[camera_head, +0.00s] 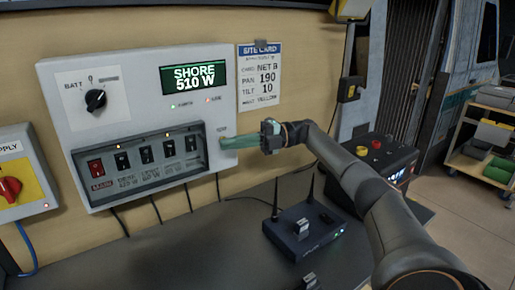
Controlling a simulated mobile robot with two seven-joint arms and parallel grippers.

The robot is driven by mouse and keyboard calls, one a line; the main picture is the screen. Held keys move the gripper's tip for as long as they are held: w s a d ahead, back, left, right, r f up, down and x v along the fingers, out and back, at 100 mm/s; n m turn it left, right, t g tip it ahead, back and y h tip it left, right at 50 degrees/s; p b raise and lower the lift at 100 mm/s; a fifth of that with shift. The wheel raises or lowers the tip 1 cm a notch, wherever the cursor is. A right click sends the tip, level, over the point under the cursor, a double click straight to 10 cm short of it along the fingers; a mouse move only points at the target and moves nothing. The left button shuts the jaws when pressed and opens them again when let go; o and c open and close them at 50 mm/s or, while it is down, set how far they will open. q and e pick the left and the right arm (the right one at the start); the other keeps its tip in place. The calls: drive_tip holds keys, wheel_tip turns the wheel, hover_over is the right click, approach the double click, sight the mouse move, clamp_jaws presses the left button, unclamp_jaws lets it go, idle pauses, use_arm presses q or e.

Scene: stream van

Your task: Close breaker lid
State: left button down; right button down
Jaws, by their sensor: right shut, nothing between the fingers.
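The breaker bay (140,163) is a dark-framed window low on the white power panel (150,75) in the head view. Its red main switch (95,167) and several black switches show inside. A dark rim with a pale strip (150,192) runs along its lower edge. I cannot clearly tell the lid's sheet from the frame, nor its angle. My right gripper (225,143) is shut and empty, its green fingers pointing left at the panel's right edge, just right of the bay. Whether the fingertips touch the panel is unclear. My left gripper is not in view.
A black knob (95,100) and a green display (194,77) sit above the bay. On the dark bench below stand a router with antennas (303,230) and a control box (380,160). Cables hang under the panel.

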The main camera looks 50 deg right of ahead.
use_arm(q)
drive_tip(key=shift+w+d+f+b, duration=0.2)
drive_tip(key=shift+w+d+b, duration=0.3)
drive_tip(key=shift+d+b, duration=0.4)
use_arm(e)
drive_tip(key=s+v, duration=0.1)
drive_tip(key=v, duration=0.7)
drive_tip(key=shift+f+n+g, duration=0.3)
drive_tip(key=shift+f+g, duration=0.05)
drive_tip(key=shift+g, duration=0.05)
drive_tip(key=shift+s, duration=0.15)
